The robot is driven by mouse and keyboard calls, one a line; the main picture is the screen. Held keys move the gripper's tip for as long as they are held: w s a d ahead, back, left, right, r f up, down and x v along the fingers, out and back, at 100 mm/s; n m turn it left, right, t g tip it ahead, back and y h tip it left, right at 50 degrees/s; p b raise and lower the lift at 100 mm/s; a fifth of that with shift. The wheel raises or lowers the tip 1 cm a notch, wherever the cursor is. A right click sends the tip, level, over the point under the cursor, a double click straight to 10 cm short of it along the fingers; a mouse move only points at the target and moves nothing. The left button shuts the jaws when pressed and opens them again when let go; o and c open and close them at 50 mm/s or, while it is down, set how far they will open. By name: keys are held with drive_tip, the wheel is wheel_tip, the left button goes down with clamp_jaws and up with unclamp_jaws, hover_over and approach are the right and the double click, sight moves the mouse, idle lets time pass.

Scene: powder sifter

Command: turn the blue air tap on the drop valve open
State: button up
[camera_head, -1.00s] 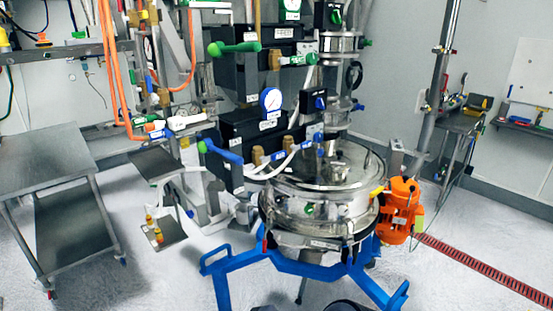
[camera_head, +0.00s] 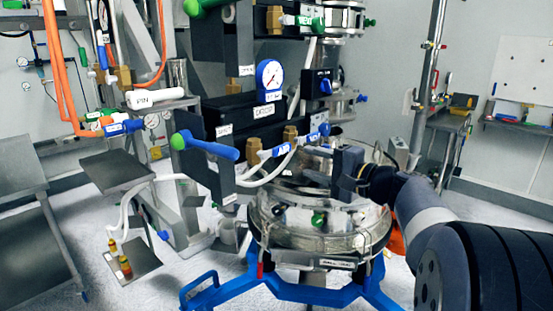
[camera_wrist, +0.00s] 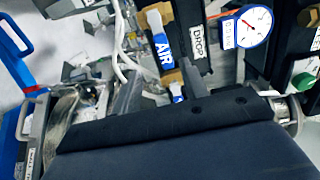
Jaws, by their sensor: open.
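In the wrist view a blue tap handle with a white AIR label (camera_wrist: 162,48) hangs beside the black valve block with the DROP label (camera_wrist: 198,42). A second blue handle (camera_wrist: 177,91) is partly hidden lower down. In the head view two blue-handled taps, a left one (camera_head: 283,149) and a right one (camera_head: 324,130), sit at brass fittings below the DROP label and gauge. My gripper (camera_head: 347,172) is open and empty, right of both taps, above the steel sifter lid. In the wrist view its dark fingers show below the AIR handle, apart from it.
The round steel sifter (camera_head: 320,228) stands on a blue frame (camera_head: 285,290) below my gripper. A blue lever with a green knob (camera_head: 205,147) sticks out left. White hoses (camera_head: 265,180) loop below the taps. A pressure gauge (camera_head: 270,77) is above. A steel trolley (camera_head: 35,240) stands far left.

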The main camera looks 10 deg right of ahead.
sight(285, 150)
drive_tip(key=p+x, duration=0.1)
drive_tip(key=x, duration=0.2)
drive_tip(key=p+x, duration=0.1)
drive_tip(key=x, duration=0.3)
drive_tip(key=w+d+p+x, duration=0.1)
drive_tip(key=x, duration=0.2)
drive_tip(key=shift+w+a+r, duration=0.1)
drive_tip(key=shift+w+r, duration=0.05)
drive_tip(key=shift+w, duration=0.05)
drive_tip(key=shift+c, duration=0.2)
clamp_jaws()
